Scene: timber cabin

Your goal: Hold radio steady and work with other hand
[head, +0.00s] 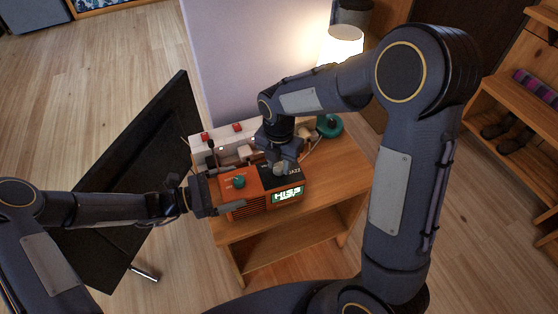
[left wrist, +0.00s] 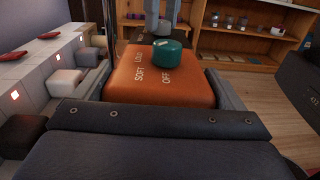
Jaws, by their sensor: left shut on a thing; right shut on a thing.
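The radio (head: 250,207) stands on a small wooden table (head: 335,185). Its left part is orange with a teal knob (head: 239,181), and its right part is black with the label JAZZ and a lit display (head: 286,196). My left gripper (head: 212,194) is shut on the radio's left end. In the left wrist view its fingers flank the orange body (left wrist: 155,85), and the teal knob (left wrist: 167,52) has LOUD, SOFT and OFF around it. My right gripper (head: 279,160) points down and is shut on a pale knob (head: 279,170) on the black part, mostly hidden by the fingers.
A white panel (head: 205,147) with red pieces and small blocks stands behind the radio. A lit lamp (head: 340,47) with a teal base (head: 329,126) is at the back of the table. Wooden shelves (head: 510,110) stand at right.

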